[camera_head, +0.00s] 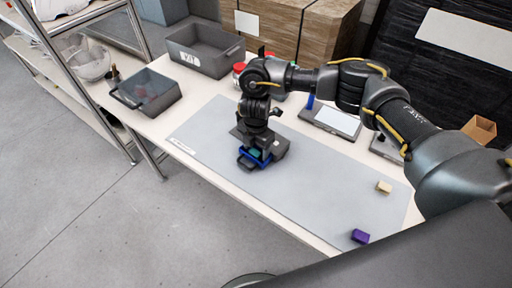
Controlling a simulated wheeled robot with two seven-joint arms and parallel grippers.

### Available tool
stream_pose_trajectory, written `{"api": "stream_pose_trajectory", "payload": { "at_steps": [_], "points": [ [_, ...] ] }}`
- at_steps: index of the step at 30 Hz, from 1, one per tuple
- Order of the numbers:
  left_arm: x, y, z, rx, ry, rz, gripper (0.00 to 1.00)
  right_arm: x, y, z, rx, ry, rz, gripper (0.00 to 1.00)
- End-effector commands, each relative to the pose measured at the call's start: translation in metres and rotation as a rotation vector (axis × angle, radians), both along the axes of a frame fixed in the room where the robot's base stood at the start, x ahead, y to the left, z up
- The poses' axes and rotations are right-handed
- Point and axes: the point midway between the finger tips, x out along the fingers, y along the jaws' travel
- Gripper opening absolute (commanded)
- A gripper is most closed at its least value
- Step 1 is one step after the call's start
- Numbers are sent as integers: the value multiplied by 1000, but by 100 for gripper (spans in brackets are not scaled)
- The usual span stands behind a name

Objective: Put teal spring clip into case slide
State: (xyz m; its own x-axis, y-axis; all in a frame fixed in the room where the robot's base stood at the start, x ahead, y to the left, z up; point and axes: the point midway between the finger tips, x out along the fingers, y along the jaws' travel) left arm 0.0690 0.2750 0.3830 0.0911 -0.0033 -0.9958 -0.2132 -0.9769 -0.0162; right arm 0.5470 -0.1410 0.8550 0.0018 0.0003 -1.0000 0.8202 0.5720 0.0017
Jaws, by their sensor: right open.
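My right gripper (257,157) points down over the middle of the grey mat and is open. A small teal patch, which looks like the teal spring clip (257,152), shows between its blue-edged fingers. The gripper hides most of it, so I cannot tell whether it touches the fingers. A dark grey piece (279,147) lies on the mat right beside and partly behind the gripper; I cannot tell whether it is the case slide. My left gripper is out of view.
The grey mat (320,190) is mostly clear. A tan block (384,187) and a purple block (360,236) lie at its right end. A dark handled bin (150,108) and a grey KIT tray (232,61) stand at the left and back. Cardboard boxes (330,22) stand behind.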

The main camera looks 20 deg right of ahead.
Motion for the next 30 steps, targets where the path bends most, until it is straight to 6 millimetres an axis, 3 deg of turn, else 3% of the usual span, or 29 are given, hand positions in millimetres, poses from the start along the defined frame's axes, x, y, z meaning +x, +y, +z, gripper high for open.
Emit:
{"api": "stream_pose_trajectory", "payload": {
  "at_steps": [7,21,30],
  "points": [
    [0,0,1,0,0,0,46,1,0,14,1,-3,1,63],
    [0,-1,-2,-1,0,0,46,1,0,96,0,-3,1,63],
    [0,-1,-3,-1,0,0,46,0,0,108,-1,1,0,63]
  ]
}}
